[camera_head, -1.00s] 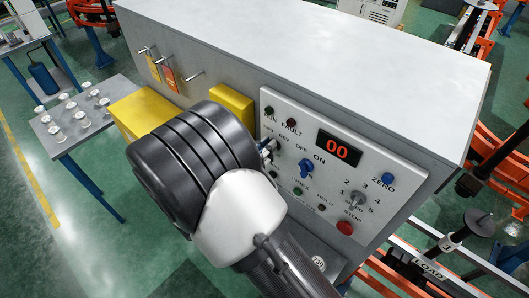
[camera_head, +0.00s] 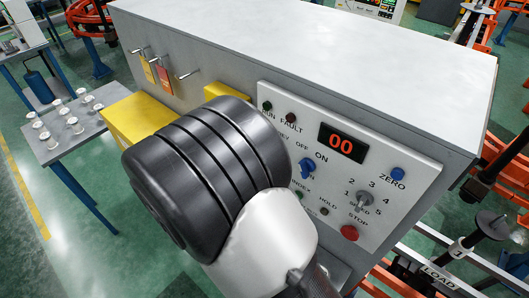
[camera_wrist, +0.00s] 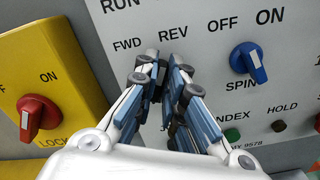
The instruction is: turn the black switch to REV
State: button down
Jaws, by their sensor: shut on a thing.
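The white control panel (camera_head: 395,190) is on the grey cabinet's front, and my wrist hides its left part in the head view. In the wrist view my gripper (camera_wrist: 167,84) is at the panel, just below the printed FWD (camera_wrist: 127,44) and REV (camera_wrist: 173,33) labels. Its two fingers are close together and shut on the black switch, which they almost wholly cover. I cannot make out which way the switch's pointer faces. In the head view my fingers are hidden behind my dark wrist.
Right of my fingers is a blue SPIN switch (camera_wrist: 248,62). At left is a yellow box with a red LOCK knob (camera_wrist: 37,118). The panel also has a display reading 00 (camera_head: 342,143), a speed knob (camera_head: 364,201) and a red STOP button (camera_head: 349,233).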

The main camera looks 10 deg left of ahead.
dwell(0.4)
jog(key=c, duration=1.7)
grip_release()
jog(key=v, duration=1.2)
jog(key=shift+w, duration=0.1)
